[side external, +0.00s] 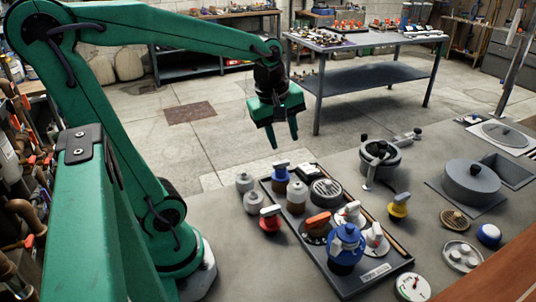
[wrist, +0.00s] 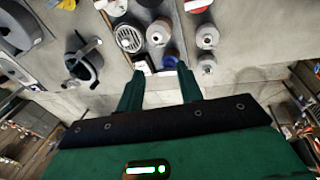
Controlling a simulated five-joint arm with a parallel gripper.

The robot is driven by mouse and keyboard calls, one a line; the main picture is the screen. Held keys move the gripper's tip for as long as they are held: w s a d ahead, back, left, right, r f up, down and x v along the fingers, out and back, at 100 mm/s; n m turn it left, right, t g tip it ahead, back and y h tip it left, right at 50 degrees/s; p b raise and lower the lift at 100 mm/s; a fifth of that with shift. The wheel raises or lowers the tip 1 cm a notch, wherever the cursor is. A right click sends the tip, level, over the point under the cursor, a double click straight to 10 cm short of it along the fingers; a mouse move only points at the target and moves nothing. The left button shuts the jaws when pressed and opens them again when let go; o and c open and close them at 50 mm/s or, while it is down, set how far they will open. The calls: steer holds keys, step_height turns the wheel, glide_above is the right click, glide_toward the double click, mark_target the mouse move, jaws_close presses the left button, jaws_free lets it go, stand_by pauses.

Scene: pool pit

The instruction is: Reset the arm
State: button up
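My green arm reaches over the grey worktop (side external: 230,235) from the left in the side view. My gripper (side external: 283,143) hangs in the air with its fingers pointing down, above and beyond the far end of a dark tray (side external: 385,273). It touches nothing. In the wrist view my gripper (wrist: 160,88) shows two green fingers set apart, with nothing held between them. The gripper is open and empty.
The tray holds several parts, including a blue-topped one (side external: 346,243) and a round grilled one (side external: 326,193). Grey bottles and a red-topped one (side external: 270,218) stand beside it. A round clamp-like device (side external: 380,158) and a grey lidded drum (side external: 470,182) stand to the right.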

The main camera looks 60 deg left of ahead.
steer(key=s+d+r+m+t, duration=0.1)
steer(key=s+d+m, duration=0.5)
steer(key=m, duration=1.1)
steer(key=shift+s+d+t+h, duration=0.15)
steer(key=shift+s+t+h, duration=0.25)
steer(key=shift+t, duration=0.4)
